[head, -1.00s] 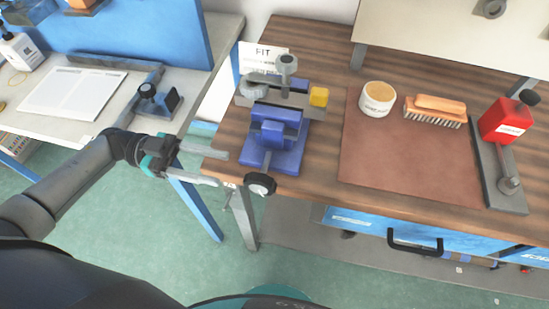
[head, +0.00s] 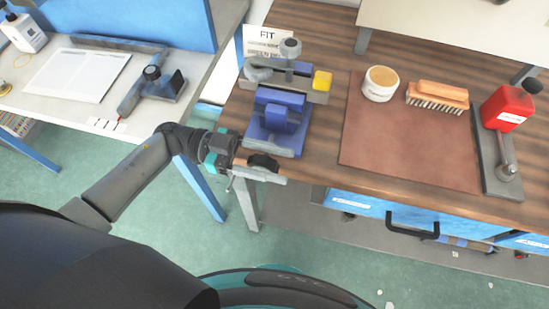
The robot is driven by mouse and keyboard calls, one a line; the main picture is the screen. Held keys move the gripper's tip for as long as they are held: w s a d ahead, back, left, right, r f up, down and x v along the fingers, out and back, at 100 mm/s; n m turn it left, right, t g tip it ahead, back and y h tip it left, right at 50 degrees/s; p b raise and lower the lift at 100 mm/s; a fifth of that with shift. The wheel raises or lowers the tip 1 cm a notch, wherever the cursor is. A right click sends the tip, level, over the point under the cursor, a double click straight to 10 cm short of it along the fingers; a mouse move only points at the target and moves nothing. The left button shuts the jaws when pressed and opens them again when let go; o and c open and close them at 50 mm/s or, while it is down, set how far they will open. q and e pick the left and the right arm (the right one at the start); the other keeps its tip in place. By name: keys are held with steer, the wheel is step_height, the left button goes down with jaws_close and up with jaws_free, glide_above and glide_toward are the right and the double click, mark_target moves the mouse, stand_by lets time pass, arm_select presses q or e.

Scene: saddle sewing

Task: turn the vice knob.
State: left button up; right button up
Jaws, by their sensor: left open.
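The blue vice (head: 275,122) stands on the left end of the brown wooden bench. Its black knob (head: 263,160) is at the vice's front, by the bench's front edge. My left gripper (head: 266,168) is open at the knob, with one light finger in front of and below it. The other finger is mostly hidden, so I cannot tell whether the jaws touch the knob. My right gripper is not in view.
A yellow block (head: 322,80) is at the vice's right. A brown mat (head: 400,150) with a round tin (head: 380,84) and a brush (head: 437,96) lies to the right. A blue drawer (head: 365,207) is below the bench top.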

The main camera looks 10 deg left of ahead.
arm_select(q)
jaws_close()
stand_by(0.3)
steer(key=y+p, duration=0.1)
steer(key=p, duration=0.1)
steer(key=shift+d+r+p, duration=0.1)
steer(key=shift+p, duration=0.25)
steer(key=shift+f+y+p, duration=0.2)
steer(key=shift+y+p, duration=0.1)
steer(key=shift+p, duration=0.1)
jaws_free()
